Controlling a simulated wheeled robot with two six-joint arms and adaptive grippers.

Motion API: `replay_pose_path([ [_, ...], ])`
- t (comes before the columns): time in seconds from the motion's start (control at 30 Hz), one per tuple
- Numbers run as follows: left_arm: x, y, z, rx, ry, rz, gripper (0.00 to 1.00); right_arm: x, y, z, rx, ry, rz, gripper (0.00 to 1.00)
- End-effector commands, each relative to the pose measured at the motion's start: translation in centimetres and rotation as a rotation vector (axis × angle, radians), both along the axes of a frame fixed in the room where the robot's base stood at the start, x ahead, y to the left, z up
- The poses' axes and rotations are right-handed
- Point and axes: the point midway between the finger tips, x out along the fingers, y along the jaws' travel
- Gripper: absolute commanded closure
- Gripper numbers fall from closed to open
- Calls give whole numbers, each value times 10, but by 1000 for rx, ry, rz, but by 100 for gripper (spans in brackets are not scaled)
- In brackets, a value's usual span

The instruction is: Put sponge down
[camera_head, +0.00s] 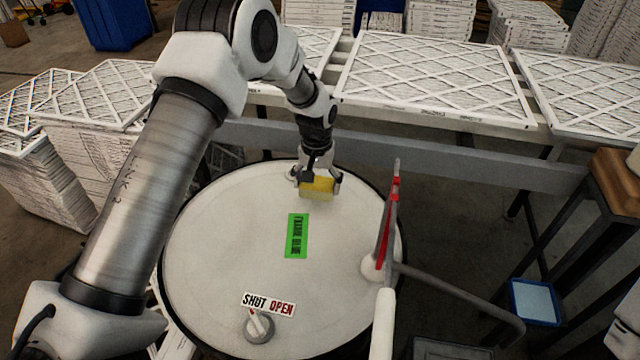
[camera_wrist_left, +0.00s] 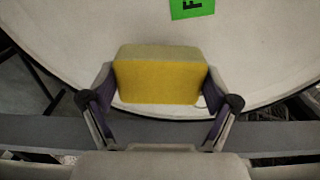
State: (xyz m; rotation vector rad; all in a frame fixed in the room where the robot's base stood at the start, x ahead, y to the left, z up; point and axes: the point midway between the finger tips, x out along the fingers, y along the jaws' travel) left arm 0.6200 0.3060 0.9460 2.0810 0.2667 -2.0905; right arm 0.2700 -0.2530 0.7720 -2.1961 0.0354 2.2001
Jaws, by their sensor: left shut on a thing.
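A yellow sponge (camera_head: 318,189) with a paler layer is held by my left gripper (camera_head: 316,180) over the far edge of a round white drum lid (camera_head: 220,250). In the left wrist view the sponge (camera_wrist_left: 158,78) sits between both fingers of the left gripper (camera_wrist_left: 160,100), which are shut on its sides. The lid's rim (camera_wrist_left: 270,105) runs behind it there. I cannot tell whether the sponge touches the lid. My right gripper does not show.
A red-and-grey upright handle (camera_head: 388,225) stands at the lid's right edge. Framed filters (camera_head: 430,80) lie on a rack behind. The lid's middle is mostly clear.

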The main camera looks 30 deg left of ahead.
Motion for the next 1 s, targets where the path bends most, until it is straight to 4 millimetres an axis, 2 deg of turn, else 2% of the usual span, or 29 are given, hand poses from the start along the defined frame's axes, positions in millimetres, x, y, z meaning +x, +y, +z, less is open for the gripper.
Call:
replay_pose_path([
  [0.17,19,2,-1,0,0,-1,40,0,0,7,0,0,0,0],
  [0.3,18,2,-25,0,4,-1,40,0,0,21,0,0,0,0],
  [0.4,18,2,-36,0,1,0,40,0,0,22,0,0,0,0],
  [0.73,18,2,-42,0,-1,0,40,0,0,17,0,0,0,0],
  [0.77,18,2,-41,0,-1,0,6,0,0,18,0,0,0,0],
  [0.8,18,2,-41,0,-1,0,0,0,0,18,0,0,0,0],
  [1.0,18,2,-40,0,-1,0,0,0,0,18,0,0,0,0],
])
